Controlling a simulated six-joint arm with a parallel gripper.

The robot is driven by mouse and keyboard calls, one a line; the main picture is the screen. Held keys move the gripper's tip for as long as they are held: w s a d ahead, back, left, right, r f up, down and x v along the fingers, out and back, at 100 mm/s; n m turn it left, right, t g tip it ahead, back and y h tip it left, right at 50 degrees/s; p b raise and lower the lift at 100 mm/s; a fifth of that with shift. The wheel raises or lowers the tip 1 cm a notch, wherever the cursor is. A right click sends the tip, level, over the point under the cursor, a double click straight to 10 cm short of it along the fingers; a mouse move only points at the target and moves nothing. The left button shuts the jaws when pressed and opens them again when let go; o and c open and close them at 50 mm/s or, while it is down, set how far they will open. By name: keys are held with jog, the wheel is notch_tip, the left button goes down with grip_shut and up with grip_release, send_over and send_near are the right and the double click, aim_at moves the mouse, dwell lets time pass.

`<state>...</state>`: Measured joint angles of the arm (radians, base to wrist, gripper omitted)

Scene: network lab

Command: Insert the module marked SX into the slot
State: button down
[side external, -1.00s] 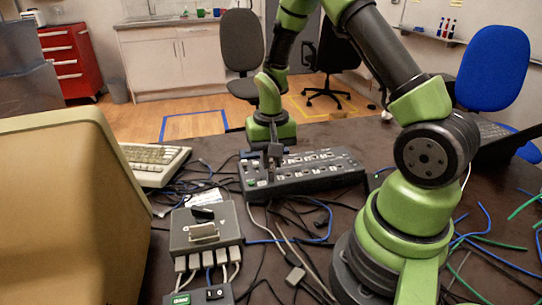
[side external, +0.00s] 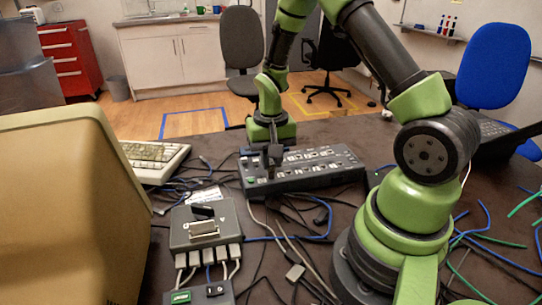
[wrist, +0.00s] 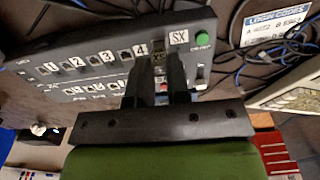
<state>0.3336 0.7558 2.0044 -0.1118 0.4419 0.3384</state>
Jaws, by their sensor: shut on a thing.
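The long dark switch box (side external: 318,172) lies on the table with rows of numbered ports. In the wrist view, a white SX label (wrist: 178,37) is on its panel (wrist: 100,45), between the port marked 4 and a green button. My gripper (side external: 272,168) is over the left end of the box, pointing down. In the wrist view my gripper (wrist: 160,62) is shut on a small module (wrist: 159,57) beside the SX label. The fingers hide most of the module and the slot under it. I cannot tell how deep the module sits.
A grey box with plugged cables (side external: 205,228) stands in front of the switch. Loose cables (side external: 300,215) cover the table around it. A beige monitor (side external: 70,210) and a keyboard (side external: 155,162) are at the left. A labelled card (wrist: 272,28) lies near the switch.

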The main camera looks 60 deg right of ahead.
jog(key=shift+f, duration=0.85)
jog(key=c, duration=1)
grip_release()
notch_tip(320, 180, up, 10)
jog(key=shift+r, duration=0.1)
jog(key=s+a+r+n+t, duration=0.1)
jog(key=s+a+r+t, duration=0.1)
jog(key=s+a+r, duration=0.2)
jog(key=s+a+r+n+t+y, duration=0.1)
jog(key=s+a+r+n+t, duration=0.1)
jog(key=s+a+r, duration=0.2)
jog(key=s+a+r+n+t+y, duration=0.1)
jog(key=s+a+r+n+t, duration=0.1)
jog(key=r, duration=0.5)
jog(key=shift+s+a+t, duration=0.3)
jog(key=shift+s+a, duration=0.3)
jog(key=shift+s, duration=0.25)
jog(key=shift+s+a+t, duration=0.3)
jog(key=shift+s+a, duration=0.3)
jog(key=shift+s, duration=0.2)
